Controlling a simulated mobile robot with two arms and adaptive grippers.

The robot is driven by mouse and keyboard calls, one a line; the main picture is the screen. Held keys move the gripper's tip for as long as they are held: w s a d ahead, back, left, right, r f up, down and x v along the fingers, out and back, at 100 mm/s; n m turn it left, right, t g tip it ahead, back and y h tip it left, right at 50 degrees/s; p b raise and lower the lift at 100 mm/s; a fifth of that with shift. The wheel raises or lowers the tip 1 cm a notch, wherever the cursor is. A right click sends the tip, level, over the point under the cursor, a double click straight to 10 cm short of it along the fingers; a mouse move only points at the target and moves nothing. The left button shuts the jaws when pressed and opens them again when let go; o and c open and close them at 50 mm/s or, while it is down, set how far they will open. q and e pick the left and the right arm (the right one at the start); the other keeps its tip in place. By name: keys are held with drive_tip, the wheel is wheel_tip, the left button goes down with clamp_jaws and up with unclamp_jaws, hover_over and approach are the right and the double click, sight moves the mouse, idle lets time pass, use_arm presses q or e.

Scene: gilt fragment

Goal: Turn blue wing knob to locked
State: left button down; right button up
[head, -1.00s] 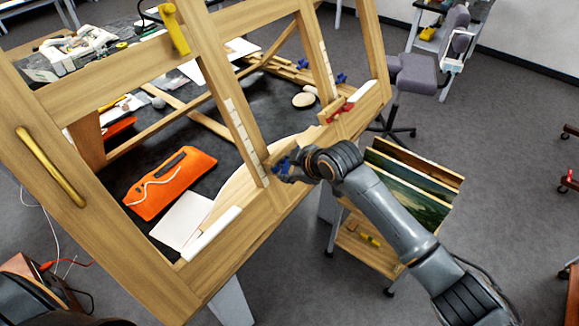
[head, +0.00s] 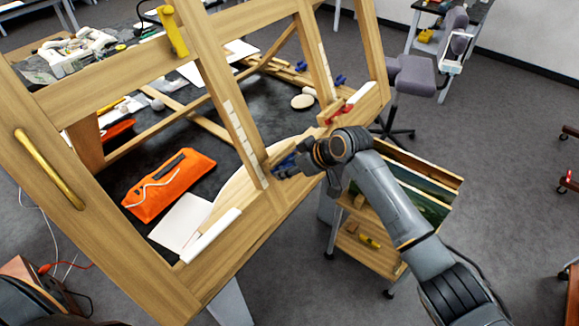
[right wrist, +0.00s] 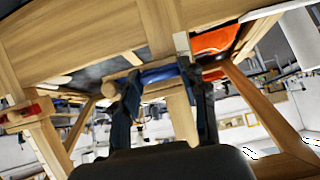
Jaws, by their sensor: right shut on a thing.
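The blue wing knob (head: 287,161) is on the wooden frame, at the foot of the upright with the pale scale strip. My right gripper (head: 280,172) is shut on it and partly hides it in the head view. In the right wrist view the blue knob (right wrist: 160,75) lies crosswise between the two dark fingers of my right gripper (right wrist: 165,85). Any lock marking is too small or hidden to read. My left gripper is not in view.
A red clamp piece (head: 338,113) sits further along the frame's rail. Other blue knobs (head: 341,79) are behind it. An orange pouch (head: 168,185) lies on the dark surface inside the frame. A wooden cart with pictures (head: 415,180) stands close below my right arm.

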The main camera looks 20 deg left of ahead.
drive_tip(key=o, duration=1.1)
drive_tip(key=shift+o, duration=0.2)
drive_tip(key=v, duration=1.2)
drive_tip(key=shift+f, duration=0.15)
